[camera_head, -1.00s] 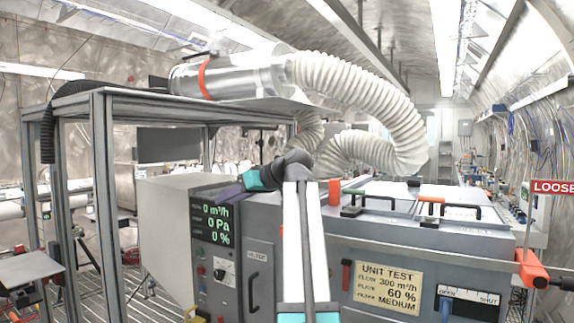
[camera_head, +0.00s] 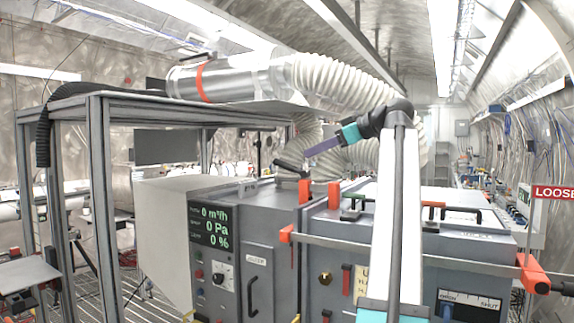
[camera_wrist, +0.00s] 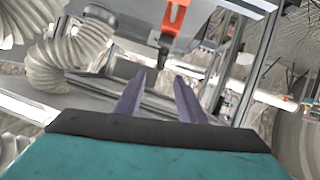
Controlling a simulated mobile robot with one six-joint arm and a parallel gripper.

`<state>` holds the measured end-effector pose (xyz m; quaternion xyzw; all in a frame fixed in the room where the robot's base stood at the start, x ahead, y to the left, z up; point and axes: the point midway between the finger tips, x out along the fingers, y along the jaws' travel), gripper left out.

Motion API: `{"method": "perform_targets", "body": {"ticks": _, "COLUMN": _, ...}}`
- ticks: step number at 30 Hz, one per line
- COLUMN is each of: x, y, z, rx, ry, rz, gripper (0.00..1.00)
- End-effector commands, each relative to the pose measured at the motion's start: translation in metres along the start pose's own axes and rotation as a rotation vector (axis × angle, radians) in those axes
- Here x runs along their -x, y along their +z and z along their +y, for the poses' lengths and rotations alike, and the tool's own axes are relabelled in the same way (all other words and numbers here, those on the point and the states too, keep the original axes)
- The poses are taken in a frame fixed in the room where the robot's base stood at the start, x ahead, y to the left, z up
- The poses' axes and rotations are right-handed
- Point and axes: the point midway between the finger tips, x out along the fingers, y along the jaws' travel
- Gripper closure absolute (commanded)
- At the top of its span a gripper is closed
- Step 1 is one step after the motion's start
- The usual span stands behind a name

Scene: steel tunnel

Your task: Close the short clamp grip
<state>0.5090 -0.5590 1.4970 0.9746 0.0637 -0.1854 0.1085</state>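Several red-orange clamp parts show in the head view, and no label there tells which is the short one. One upright orange clamp (camera_head: 305,191) stands at the top edge of the grey cabinet, with a dark lever (camera_head: 291,167) sticking out to the upper left. My gripper (camera_head: 308,152) is above it, with its purple fingers pointing down-left, apart from it. In the wrist view an orange slotted part (camera_wrist: 176,16) with a black tip lies beyond the fingers; it seems to be this clamp. My gripper (camera_wrist: 160,82) is open, with nothing between its fingers.
A second orange block (camera_head: 333,195) stands beside the clamp. A long bar ends in a large orange grip (camera_head: 532,273) at right. A white ribbed hose (camera_head: 340,85) passes behind and above my gripper. A metal frame (camera_head: 100,180) stands at left.

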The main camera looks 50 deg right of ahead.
Motion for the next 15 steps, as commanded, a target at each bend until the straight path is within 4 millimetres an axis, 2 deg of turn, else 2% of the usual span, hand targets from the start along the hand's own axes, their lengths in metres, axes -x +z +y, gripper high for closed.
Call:
{"method": "perform_targets", "body": {"ticks": 10, "x": -0.008, "y": -0.002, "z": -0.004, "rx": 0.0, "ry": -0.006, "rz": 0.002, "gripper": 0.64}}
{"method": "perform_targets", "body": {"ticks": 15, "x": -0.02, "y": -0.003, "z": -0.004, "rx": 0.0, "ry": -0.008, "rz": 0.002, "gripper": 0.64}}
